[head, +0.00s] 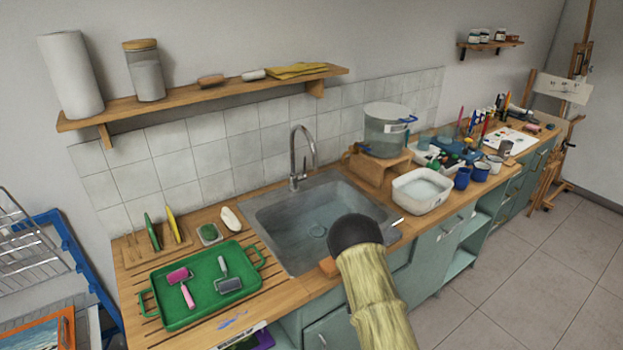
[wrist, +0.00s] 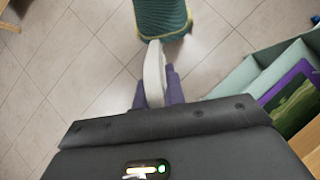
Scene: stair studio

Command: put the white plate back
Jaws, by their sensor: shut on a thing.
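In the wrist view, my gripper (wrist: 158,92) is shut on a thin white piece (wrist: 154,72), seen nearly edge-on with a curved outline. It looks like the white plate, but its face does not show. The purple fingers are on either side of it, above floor tiles. In the head view, neither my gripper nor the held plate can be made out; my arm fills the lower middle. A wooden rack (head: 130,256) on the counter's left end holds a green plate (head: 152,231) and a yellow plate (head: 171,224) upright.
A green tray (head: 205,312) with rollers lies in front of the rack. A sink (head: 275,225) with a tap is in mid-counter. A white basin (head: 421,190), a water tank (head: 385,130) and several cups stand right. Open floor (head: 500,290) lies in front. A cabinet shelf (wrist: 262,75) is near my gripper.

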